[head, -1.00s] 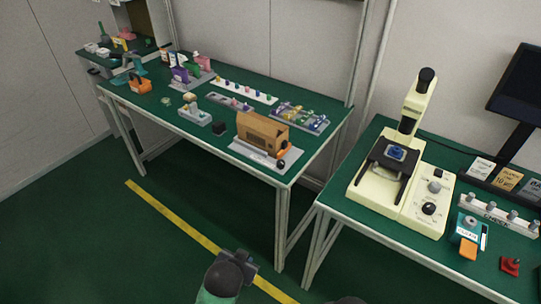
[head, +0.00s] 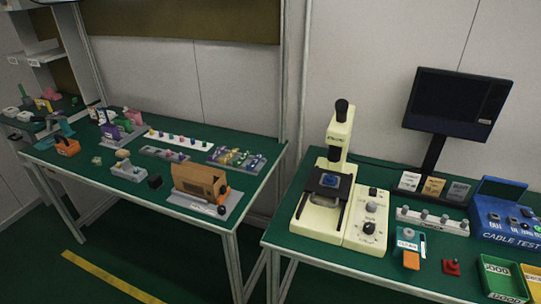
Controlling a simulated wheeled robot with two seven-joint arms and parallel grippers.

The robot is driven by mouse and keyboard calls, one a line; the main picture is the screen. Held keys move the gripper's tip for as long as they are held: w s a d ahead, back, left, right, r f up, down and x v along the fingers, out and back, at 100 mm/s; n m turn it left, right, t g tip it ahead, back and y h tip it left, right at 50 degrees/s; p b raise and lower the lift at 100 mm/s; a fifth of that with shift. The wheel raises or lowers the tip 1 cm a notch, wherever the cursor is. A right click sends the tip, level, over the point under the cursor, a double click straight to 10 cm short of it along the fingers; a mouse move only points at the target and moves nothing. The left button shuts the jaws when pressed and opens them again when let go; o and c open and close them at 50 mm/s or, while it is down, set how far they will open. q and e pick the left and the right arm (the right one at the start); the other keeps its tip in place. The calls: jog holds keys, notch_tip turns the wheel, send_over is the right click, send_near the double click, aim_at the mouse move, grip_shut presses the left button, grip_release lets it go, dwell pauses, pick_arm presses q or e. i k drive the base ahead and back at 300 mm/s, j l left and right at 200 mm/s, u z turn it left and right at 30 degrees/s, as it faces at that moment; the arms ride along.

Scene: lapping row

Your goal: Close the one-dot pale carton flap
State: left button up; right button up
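A brown cardboard carton (head: 199,183) sits on a pale grey plate (head: 188,203) at the right front corner of the left table. It shows a darker opening or flap edge on its right side, next to an orange part (head: 222,190). I cannot make out any dot on it, and no clearly pale carton can be told apart. How its flaps stand is too small to tell. Neither of my grippers is in view.
Green floor lies in front.

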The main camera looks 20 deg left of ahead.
aim_at(198, 176)
jog(key=j+z, duration=0.25)
jog(key=z, duration=0.15)
jog(key=j+z, duration=0.3)
jog(key=z, duration=0.15)
jog(key=j+z, duration=0.25)
jog(key=z, duration=0.15)
jog(key=k+j+z, duration=0.15)
jog(key=z, duration=0.25)
jog(key=k+j+z, duration=0.1)
jog(key=j+z, duration=0.3)
jog(key=k+j+z, duration=0.25)
jog(key=z, duration=0.2)
jog(key=k+j+z, duration=0.2)
jog(key=z, duration=0.25)
jog(key=k+z, duration=0.45)
jog(key=i+j, duration=0.05)
jog(key=i, duration=0.05)
